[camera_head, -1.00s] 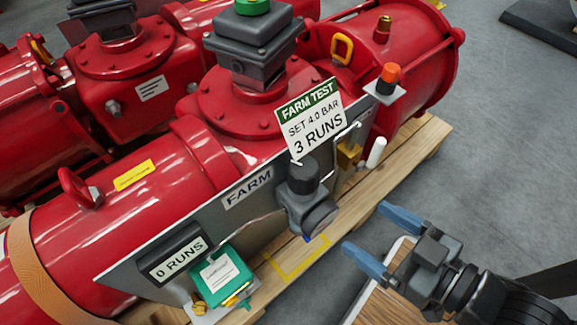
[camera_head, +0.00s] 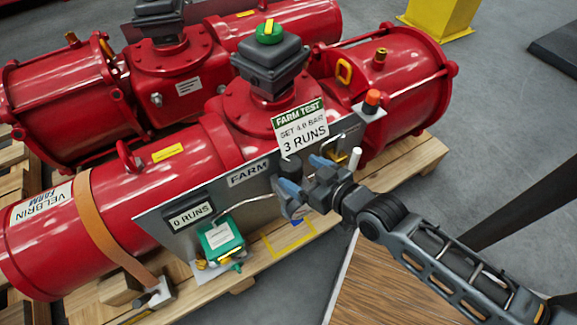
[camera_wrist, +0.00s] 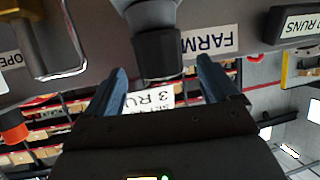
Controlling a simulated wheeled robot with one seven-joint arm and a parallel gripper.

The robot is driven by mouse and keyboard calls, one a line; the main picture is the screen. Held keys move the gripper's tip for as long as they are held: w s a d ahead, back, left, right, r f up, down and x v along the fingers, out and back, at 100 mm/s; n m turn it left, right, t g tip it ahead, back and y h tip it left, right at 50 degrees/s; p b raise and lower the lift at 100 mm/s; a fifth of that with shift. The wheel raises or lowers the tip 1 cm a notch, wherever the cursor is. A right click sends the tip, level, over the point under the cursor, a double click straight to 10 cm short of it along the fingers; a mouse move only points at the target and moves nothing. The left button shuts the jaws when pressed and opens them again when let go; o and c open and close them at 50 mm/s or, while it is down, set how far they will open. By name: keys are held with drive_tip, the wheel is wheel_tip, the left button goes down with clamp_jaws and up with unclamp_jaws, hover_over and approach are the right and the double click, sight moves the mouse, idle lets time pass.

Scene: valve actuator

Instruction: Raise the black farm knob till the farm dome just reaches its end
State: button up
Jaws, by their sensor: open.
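The black farm knob (camera_head: 291,165) tops the grey regulator on the panel marked FARM. In the wrist view, upside down, the knob (camera_wrist: 158,62) sits between my two blue fingers with a visible gap on each side. My gripper (camera_head: 304,175) is open at the regulator and hides much of its body; it also shows in the wrist view (camera_wrist: 163,72). The farm dome (camera_head: 268,33), green with a yellow mark, stands on the dark box above the red actuator. The knob's exact height is hard to tell.
A FARM TEST sign (camera_head: 301,128) reads SET 4.0 BAR, 3 RUNS, close above the knob. The counter (camera_head: 191,214) reads 0 RUNS. A green box (camera_head: 220,237), a white-tipped lever (camera_head: 355,157) and an orange button (camera_head: 372,97) are nearby.

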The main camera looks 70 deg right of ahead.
sight(291, 167)
drive_tip(key=b+x, duration=0.1)
drive_tip(key=x, duration=0.4)
drive_tip(key=shift+c, duration=0.5)
drive_tip(key=c, duration=0.9)
drive_tip(key=shift+r, duration=0.1)
drive_tip(key=shift+s+m+h+p, duration=0.15)
drive_tip(key=shift+m+h+p, duration=0.3)
drive_tip(key=shift+p, duration=0.65)
drive_tip(key=shift+m+g+h+p, duration=0.75)
drive_tip(key=shift+m+p, duration=0.1)
drive_tip(key=shift+p, duration=0.25)
